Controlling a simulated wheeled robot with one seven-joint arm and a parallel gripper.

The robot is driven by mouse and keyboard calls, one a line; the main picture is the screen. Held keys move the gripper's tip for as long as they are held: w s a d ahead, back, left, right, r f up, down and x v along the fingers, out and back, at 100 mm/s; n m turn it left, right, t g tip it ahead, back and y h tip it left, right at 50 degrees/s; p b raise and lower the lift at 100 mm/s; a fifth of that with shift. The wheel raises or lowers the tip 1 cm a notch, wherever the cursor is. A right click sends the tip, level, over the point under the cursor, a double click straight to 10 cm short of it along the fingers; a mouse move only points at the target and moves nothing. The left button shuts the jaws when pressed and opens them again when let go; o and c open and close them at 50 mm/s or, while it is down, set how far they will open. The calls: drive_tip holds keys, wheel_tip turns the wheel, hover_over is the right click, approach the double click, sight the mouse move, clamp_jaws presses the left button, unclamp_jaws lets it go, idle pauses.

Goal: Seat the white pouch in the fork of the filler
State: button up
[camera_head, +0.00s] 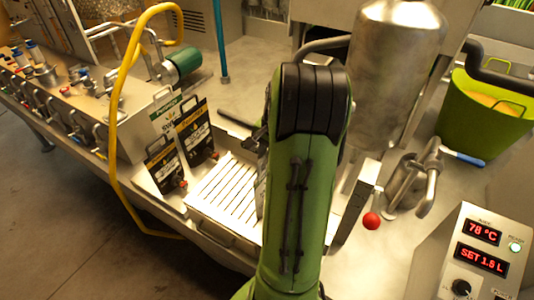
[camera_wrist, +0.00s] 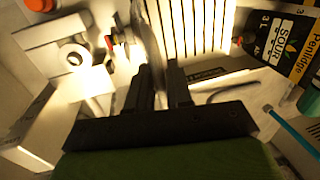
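My gripper (camera_wrist: 160,78) shows in the wrist view with its two dark fingers close together. A thin pale grey sheet, seemingly the white pouch (camera_wrist: 152,45), stands edge-on between them and reaches past the tips. In the head view my green arm hides most of the gripper; a narrow grey strip of the pouch (camera_head: 261,187) shows at the arm's left edge, above the slatted tray. The filler (camera_head: 358,200) stands right of the arm, a steel upright with a red ball (camera_head: 372,221). In the wrist view the filler (camera_wrist: 75,57) is at left, apart from the pouch. I cannot make out its fork clearly.
Black labelled pouches (camera_head: 195,132) stand left of the slatted tray (camera_head: 210,207). A steel tank (camera_head: 395,65) rises behind the filler. Bent pipes (camera_head: 428,175), a green bucket (camera_head: 485,115) and a control box (camera_head: 485,255) are at right. A yellow hose (camera_head: 118,120) hangs at left.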

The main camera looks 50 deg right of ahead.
drive_tip(key=o, duration=0.4)
drive_tip(key=s+r+p, duration=0.3)
drive_tip(key=r, duration=1.2)
drive_tip(key=shift+d+r+p, duration=0.15)
drive_tip(key=shift+r+p, duration=0.1)
drive_tip(key=shift+p, duration=0.1)
